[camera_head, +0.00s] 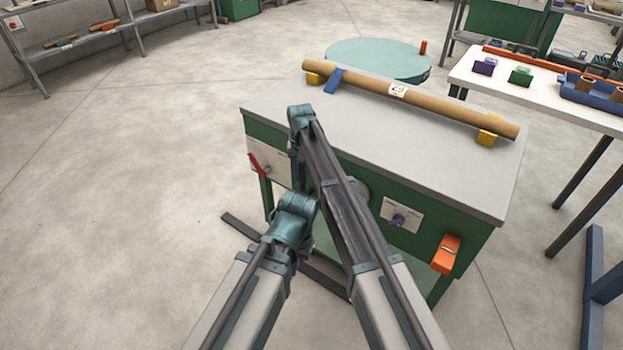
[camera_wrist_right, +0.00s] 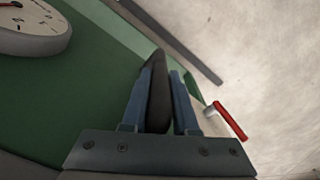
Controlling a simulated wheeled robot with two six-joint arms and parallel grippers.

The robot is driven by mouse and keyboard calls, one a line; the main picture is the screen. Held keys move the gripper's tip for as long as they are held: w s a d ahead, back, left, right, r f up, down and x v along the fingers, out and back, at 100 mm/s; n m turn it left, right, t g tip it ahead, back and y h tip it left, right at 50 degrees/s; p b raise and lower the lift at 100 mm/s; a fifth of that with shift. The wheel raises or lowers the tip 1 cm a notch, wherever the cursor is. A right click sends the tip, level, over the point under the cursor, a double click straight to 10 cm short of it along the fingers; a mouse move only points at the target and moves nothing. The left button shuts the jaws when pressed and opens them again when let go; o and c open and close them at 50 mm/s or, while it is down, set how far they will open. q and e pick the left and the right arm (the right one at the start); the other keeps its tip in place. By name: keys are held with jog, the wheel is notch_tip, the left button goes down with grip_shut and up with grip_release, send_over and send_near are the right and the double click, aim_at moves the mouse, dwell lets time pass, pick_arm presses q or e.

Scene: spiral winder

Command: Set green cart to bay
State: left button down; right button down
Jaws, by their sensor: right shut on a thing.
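A green-bodied unit with a grey top (camera_head: 330,115), the likely green cart, stands ahead of me; no wheels show. A dark bar (camera_head: 320,278) lies on the floor at its foot. In the head view my right arm reaches over its front and hides its own fingertips. In the right wrist view my right gripper (camera_wrist_right: 160,95) is shut on a dark handle-like piece (camera_wrist_right: 158,80) beside the green panel. My left arm shows up to a joint in front of the unit; its gripper does not show. I see no clearly marked bay.
A cardboard tube (camera_head: 450,110) lies on the unit's top. A red lever (camera_head: 257,165), purple knob (camera_head: 398,220) and orange switch (camera_head: 446,254) sit on its front. A white table (camera_head: 485,95) stands at right, a round teal platform (camera_head: 380,58) behind. Floor at left is clear.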

jog(key=shift+w+a, duration=0.4)
jog(key=shift+a, duration=0.25)
jog(key=c, duration=0.7)
grip_release()
notch_tip(320, 180, up, 14)
jog(key=p, duration=1.3)
jog(key=shift+f+p, duration=0.1)
jog(key=shift+p, duration=0.3)
